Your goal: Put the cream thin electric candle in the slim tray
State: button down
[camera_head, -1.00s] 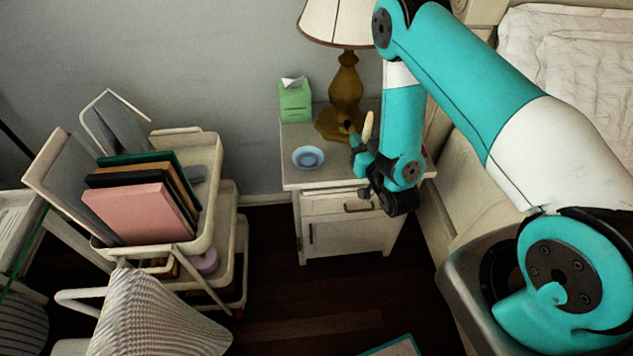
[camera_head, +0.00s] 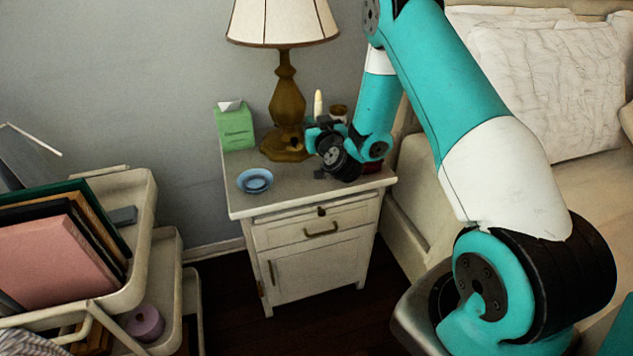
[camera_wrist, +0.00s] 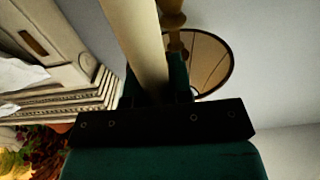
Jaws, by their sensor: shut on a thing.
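The cream thin electric candle (camera_head: 318,103) stands upright in my gripper (camera_head: 319,124), over the back right of the nightstand beside the lamp. In the wrist view the candle (camera_wrist: 137,42) rises from between the jaws of my gripper (camera_wrist: 155,98), which is shut on it. The candle's lower end is hidden by the gripper. I cannot pick out the slim tray for sure in either view.
The nightstand (camera_head: 286,202) holds a blue dish (camera_head: 255,181), a green tissue box (camera_head: 235,127), a lamp (camera_head: 287,105) and a brown cup-like thing (camera_head: 338,112). A cart (camera_head: 146,258) with books stands at left; the bed (camera_head: 580,182) is at right.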

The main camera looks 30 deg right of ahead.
jog(key=shift+f+b, duration=2.3)
jog(key=shift+f, duration=4)
jog(key=shift+f, duration=0.15)
jog(key=c, duration=1)
grip_release()
